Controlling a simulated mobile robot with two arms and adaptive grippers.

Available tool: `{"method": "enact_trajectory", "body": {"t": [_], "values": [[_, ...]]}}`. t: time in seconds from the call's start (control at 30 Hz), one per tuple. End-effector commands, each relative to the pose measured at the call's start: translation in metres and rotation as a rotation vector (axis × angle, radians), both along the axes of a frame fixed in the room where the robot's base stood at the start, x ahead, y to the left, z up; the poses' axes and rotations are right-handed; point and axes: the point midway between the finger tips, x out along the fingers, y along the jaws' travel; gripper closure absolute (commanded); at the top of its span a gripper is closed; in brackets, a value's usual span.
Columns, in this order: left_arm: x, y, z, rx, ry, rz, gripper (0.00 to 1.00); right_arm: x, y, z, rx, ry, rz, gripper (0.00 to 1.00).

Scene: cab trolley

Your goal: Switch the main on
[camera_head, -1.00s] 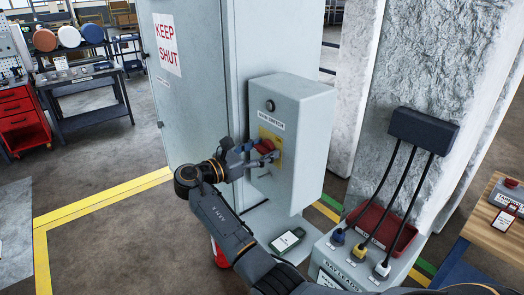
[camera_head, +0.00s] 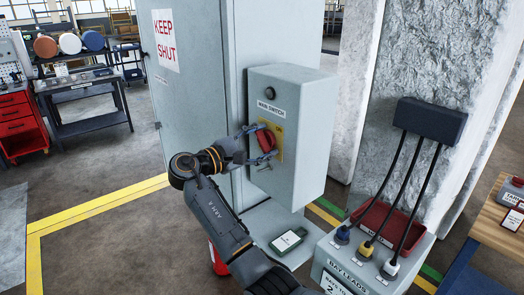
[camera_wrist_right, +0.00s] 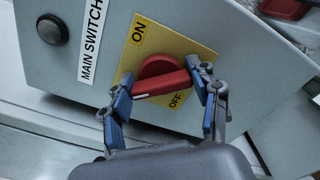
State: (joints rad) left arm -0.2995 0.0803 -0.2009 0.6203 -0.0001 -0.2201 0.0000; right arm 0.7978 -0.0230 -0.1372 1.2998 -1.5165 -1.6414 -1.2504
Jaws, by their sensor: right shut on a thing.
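The main switch is a red rotary knob (camera_head: 266,140) on a yellow plate on the front of a grey box (camera_head: 300,105) labelled MAIN SWITCH. In the right wrist view the red knob (camera_wrist_right: 160,76) sits between the ON mark (camera_wrist_right: 138,33) and the OFF mark (camera_wrist_right: 176,100), its grip bar lying across the plate. My right gripper (camera_head: 257,145) is shut on the knob, one finger on each side of the bar, as the right wrist view (camera_wrist_right: 160,92) also shows. In the head view the fingers hide part of the plate. My left gripper is not in view.
A round dark button or lamp (camera_head: 270,90) is above the label. A tall cabinet (camera_head: 195,120) marked KEEP SHUT stands behind left. A bay leads box (camera_head: 345,262) with several cabled plugs is at lower right. Open floor lies left.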

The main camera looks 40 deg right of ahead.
Motion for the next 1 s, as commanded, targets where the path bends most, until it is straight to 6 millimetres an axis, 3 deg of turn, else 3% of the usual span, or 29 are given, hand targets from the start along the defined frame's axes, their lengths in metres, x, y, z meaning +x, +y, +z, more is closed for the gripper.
{"method": "enact_trajectory", "body": {"t": [0.03,0.5,1.0], "values": [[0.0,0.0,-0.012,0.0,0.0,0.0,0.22,0.0,0.0,-0.005,0.003,-0.05,-0.001,0.71],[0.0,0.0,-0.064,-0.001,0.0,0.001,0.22,-0.001,0.0,-0.005,0.035,-0.475,0.001,0.71],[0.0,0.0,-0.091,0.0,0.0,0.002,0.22,-0.001,0.0,-0.003,0.055,-0.719,0.0,0.71]]}}
